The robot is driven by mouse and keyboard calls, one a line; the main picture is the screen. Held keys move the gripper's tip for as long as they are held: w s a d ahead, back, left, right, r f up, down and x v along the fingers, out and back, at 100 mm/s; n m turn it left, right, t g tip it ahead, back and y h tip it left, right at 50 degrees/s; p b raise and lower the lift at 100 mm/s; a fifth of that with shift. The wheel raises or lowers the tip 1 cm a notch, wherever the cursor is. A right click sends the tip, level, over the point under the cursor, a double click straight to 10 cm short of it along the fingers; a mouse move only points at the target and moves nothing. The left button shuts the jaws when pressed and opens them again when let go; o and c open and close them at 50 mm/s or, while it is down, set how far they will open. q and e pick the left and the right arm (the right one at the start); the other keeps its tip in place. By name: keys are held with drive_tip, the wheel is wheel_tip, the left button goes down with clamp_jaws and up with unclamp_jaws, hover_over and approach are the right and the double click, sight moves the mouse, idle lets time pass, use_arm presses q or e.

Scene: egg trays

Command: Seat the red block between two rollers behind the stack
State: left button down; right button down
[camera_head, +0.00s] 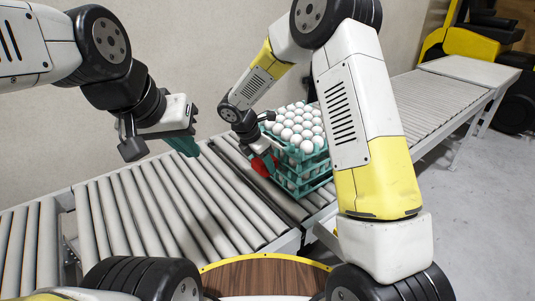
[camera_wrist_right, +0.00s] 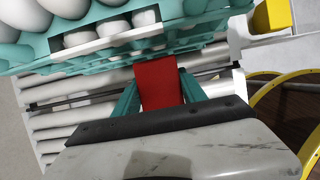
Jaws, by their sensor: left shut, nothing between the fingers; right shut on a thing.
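The red block (camera_head: 263,166) is at the left side of the egg stack, just above the rollers (camera_head: 215,196). My right gripper (camera_head: 257,158) is shut on it. In the right wrist view the red block (camera_wrist_right: 160,84) stands between the green fingers, its far end close to the lower edge of the teal tray (camera_wrist_right: 190,38); I cannot tell if they touch. The stack of teal trays (camera_head: 318,172) carries white eggs (camera_head: 299,127). My left gripper (camera_head: 186,146) is shut and empty, above the conveyor to the left. The block's lower edge is hidden.
The roller conveyor runs from front left to back right, where a further section (camera_head: 440,103) is clear. A metal side rail (camera_head: 288,243) edges it at the front. A yellow and black vehicle (camera_head: 470,43) stands at the back right. A wall is behind the conveyor.

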drive_tip(key=shift+f, duration=5.15)
drive_tip(key=shift+f, duration=0.75)
drive_tip(key=c, duration=0.6)
unclamp_jaws()
drive_tip(key=v, duration=0.7)
drive_tip(key=shift+r, duration=0.3)
drive_tip(key=s+d+r+m+y, duration=0.1)
drive_tip(key=s+d+r+m, duration=0.4)
drive_tip(key=r, duration=0.5)
drive_tip(key=s+d+r+m+y, duration=0.1)
drive_tip(key=s+d+r+m, duration=0.3)
drive_tip(key=d+r+m, duration=0.45)
drive_tip(key=s+d+r+m+t+y, duration=0.1)
drive_tip(key=s+r+m, duration=0.2)
drive_tip(key=s, duration=0.2)
drive_tip(key=s+d+r+m+t+y, duration=0.1)
drive_tip(key=s+r+m, duration=0.2)
drive_tip(key=s+m, duration=0.1)
drive_tip(key=s+d+r+m+t+y, duration=0.1)
drive_tip(key=s+r+m+y, duration=0.1)
drive_tip(key=s, duration=0.5)
drive_tip(key=shift+r+m, duration=0.9)
drive_tip(key=shift+m, duration=0.15)
